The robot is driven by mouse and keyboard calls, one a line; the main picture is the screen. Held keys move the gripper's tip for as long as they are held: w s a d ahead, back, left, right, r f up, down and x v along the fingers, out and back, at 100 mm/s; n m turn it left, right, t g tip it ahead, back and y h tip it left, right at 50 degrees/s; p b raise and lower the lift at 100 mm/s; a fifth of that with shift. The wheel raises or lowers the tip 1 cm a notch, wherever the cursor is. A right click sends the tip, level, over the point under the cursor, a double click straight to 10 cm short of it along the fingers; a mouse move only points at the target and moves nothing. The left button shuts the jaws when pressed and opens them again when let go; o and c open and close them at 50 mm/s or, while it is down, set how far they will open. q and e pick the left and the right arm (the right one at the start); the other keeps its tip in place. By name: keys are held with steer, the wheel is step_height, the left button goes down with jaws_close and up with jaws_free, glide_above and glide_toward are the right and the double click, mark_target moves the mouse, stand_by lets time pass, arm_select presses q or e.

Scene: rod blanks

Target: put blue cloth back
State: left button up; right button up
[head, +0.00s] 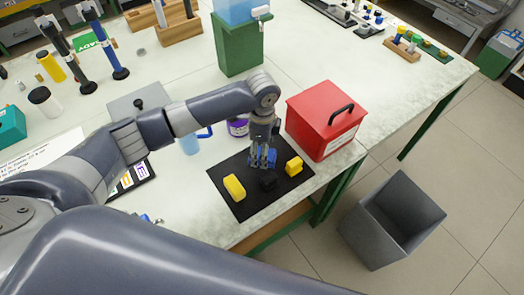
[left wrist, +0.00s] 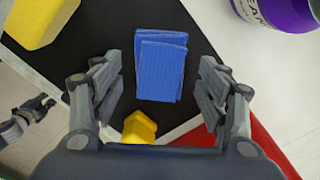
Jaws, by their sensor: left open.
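The blue cloth (left wrist: 160,65) lies folded on the black mat (head: 229,170), with ribbed, slightly offset layers. In the head view, a blue part of it (head: 271,157) shows beside the fingers. My left gripper (head: 262,160) is over the mat. In the left wrist view its fingers (left wrist: 160,92) are spread wide on either side of the cloth's lower end, with nothing held. Contact with the cloth cannot be told. A grey jointed piece, apparently my right gripper (left wrist: 38,112), shows small over the floor; its jaws are unclear.
A grey bin (head: 392,222) stands on the floor beyond the table edge.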

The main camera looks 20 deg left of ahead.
arm_select(q)
step_height(320, 180, up, 11)
steer(key=shift+f+b, duration=0.2)
steer(key=shift+b, duration=0.25)
stand_by(0.3)
